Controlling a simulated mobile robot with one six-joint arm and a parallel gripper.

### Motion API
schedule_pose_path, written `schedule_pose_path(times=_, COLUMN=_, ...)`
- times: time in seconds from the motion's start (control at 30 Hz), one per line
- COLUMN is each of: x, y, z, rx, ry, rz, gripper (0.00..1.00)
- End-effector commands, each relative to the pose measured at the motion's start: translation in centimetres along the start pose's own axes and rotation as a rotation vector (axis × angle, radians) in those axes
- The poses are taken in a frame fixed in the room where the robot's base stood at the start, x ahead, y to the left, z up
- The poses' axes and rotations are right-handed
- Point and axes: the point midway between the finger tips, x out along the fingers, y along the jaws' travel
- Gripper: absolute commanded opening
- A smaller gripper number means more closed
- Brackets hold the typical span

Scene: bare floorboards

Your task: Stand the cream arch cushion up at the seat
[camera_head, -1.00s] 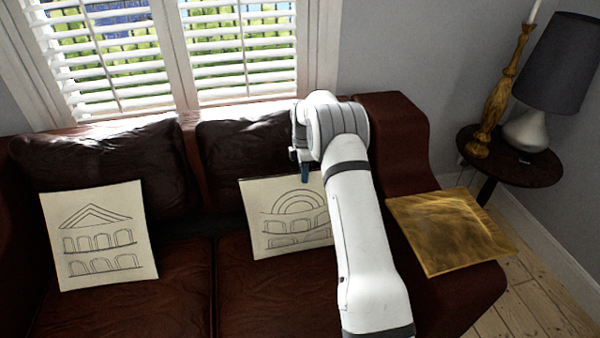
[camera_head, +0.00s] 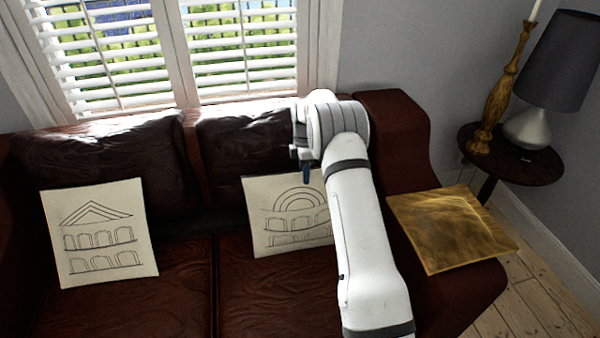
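The cream arch cushion (camera_head: 275,238), with a line drawing of an arch over a row of smaller arches, leans back on the right seat of the dark red leather sofa (camera_head: 250,290). It is tilted slightly in the picture, and my arm covers its right side.
Another cream cushion (camera_head: 100,235), drawn with a gabled building, leans on the left seat. A gold cushion (camera_head: 450,228) lies on the right armrest. A round side table (camera_head: 540,170) holds a lamp (camera_head: 560,65) and a wooden candlestick (camera_head: 500,95). The seat fronts are clear.

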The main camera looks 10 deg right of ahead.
Motion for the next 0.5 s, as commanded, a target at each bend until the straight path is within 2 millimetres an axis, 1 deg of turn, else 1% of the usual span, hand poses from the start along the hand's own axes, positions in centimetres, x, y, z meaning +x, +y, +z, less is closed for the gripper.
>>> schedule_pose_path(times=0.07, x=-0.4, y=0.0, z=0.0, rx=0.0, ry=0.0, rz=0.001, gripper=0.38)
schedule_pose_path(times=0.17, x=-1.7, y=0.1, z=0.0, rx=0.0, ry=0.0, rz=0.004, gripper=0.38)
schedule_pose_path(times=0.3, x=-4.2, y=0.1, z=0.0, rx=0.0, ry=0.0, rz=0.005, gripper=0.38)
schedule_pose_path(times=0.5, x=-7.0, y=0.1, z=0.0, rx=0.0, ry=0.0, rz=0.004, gripper=0.38)
